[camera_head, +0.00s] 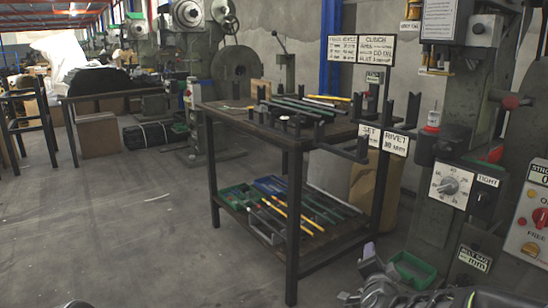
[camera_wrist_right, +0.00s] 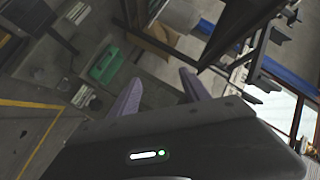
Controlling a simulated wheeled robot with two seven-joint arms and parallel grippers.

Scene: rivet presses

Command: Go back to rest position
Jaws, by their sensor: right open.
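My right gripper (camera_head: 357,272) is low in the head view, right of the worktable and close to a green bin (camera_head: 410,268). In the right wrist view its two purple fingers (camera_wrist_right: 160,78) stand apart with nothing between them. The green bin also shows in the wrist view (camera_wrist_right: 107,66), beyond the fingers and apart from them. My left gripper is not clearly seen; only a small dark piece shows at the bottom left edge of the head view.
A dark worktable (camera_head: 262,128) holds several rods; its lower shelf (camera_head: 335,237) carries trays and rods. A press with a dial (camera_head: 450,186) and a control box (camera_head: 528,215) stand at the right. A cardboard box (camera_head: 98,135) is at the left. The left floor is mostly clear.

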